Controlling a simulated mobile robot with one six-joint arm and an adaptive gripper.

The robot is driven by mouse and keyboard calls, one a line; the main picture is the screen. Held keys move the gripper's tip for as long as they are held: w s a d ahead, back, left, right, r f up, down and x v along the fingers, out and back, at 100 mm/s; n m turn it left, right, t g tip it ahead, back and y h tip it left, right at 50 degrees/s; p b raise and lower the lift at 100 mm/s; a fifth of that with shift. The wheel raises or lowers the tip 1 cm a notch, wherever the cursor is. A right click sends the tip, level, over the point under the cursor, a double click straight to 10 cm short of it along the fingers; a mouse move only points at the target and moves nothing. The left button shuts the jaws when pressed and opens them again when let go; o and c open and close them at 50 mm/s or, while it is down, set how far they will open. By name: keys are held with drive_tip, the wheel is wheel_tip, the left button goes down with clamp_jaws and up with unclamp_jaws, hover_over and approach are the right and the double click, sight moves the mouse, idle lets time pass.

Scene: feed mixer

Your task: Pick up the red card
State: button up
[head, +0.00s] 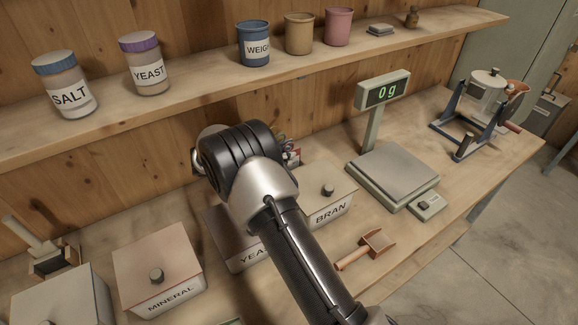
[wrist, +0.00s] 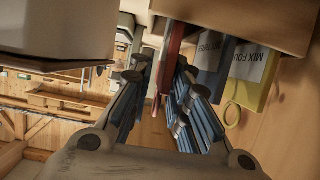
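The red card (wrist: 175,42) hangs in the wrist view from a wooden holder, seen nearly edge-on. Its lower end lies between the fingertips of my gripper (wrist: 160,76), in line with the gap. My gripper is open, with a clear gap between its blue-padded fingers. I cannot tell whether either finger touches the card. In the head view my arm's wrist hides the gripper and most of the cards. A small red patch shows just right of the wrist, too small to identify.
A blue card (wrist: 214,68) and a yellow card (wrist: 250,80) marked "MIX FOU…" hang right of the red one. A bran bin (head: 330,205) and mineral bin (head: 158,262) stand close to my arm. The scale (head: 393,172) reads 0 g. A shelf (head: 200,98) with jars runs behind.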

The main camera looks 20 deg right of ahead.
drive_tip(key=b+x, duration=0.1)
drive_tip(key=x, duration=0.4)
drive_tip(key=shift+w+d+f, duration=0.15)
drive_tip(key=shift+w, duration=0.05)
drive_tip(key=shift+c, duration=0.4)
clamp_jaws()
